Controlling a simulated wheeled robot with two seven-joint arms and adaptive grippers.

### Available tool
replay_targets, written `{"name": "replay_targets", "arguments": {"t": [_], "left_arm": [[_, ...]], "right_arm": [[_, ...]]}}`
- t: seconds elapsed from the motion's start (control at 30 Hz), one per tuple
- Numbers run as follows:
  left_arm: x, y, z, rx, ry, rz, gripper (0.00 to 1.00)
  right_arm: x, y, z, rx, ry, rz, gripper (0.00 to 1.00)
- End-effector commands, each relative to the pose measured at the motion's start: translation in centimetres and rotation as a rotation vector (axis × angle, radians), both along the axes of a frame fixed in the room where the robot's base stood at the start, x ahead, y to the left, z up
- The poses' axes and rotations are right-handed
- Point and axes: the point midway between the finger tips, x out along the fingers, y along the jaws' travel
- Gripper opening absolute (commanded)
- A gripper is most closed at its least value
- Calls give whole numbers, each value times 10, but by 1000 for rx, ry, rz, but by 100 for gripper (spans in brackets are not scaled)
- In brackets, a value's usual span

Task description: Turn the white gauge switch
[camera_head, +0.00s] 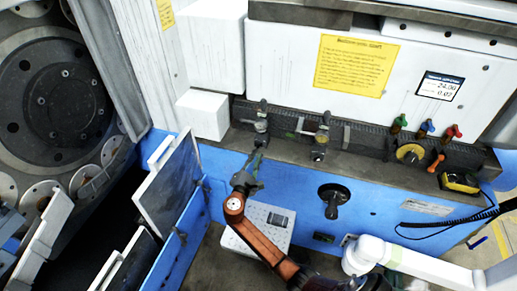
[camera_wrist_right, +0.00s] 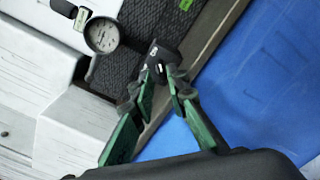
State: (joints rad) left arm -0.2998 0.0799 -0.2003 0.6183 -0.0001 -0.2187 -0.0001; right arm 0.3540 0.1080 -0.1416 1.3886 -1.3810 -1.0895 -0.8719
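The white-faced round gauge (camera_wrist_right: 102,35) is at the upper left of the right wrist view. In the head view its fixture (camera_head: 262,125) stands on the dark ledge, left of a second similar fixture (camera_head: 322,138). A small black piece, possibly the gauge's switch (camera_wrist_right: 162,53), is right of the dial in the wrist view. My right gripper (camera_head: 257,157) is just below the left fixture. Its green-padded fingers (camera_wrist_right: 163,78) come close together at the black piece. Whether they clamp it is unclear. My left gripper is out of view.
An open grey panel door (camera_head: 168,185) stands left of my right gripper. A black knob (camera_head: 333,198) is on the blue front. Coloured levers (camera_head: 425,130) and a yellow-black device (camera_head: 460,182) are at the right. White boxes (camera_head: 203,115) are close on the left.

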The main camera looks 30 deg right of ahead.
Motion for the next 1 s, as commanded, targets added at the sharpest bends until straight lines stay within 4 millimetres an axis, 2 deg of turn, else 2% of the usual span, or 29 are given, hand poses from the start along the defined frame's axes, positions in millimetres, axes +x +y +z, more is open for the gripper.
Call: {"name": "replay_targets", "arguments": {"t": [0.1, 0.33, 0.67, 0.87, 1.0], "left_arm": [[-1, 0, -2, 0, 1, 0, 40], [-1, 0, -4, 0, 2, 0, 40], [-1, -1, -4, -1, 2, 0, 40], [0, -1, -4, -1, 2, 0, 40], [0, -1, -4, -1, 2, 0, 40]], "right_arm": [[13, -16, 0, 0, 0, -1, 14], [28, -33, 0, 2, -1, -1, 14], [30, -36, 0, 4, 0, 0, 14], [30, -36, 0, 4, 0, 0, 1], [30, -35, -1, 4, 0, 0, 0]]}}
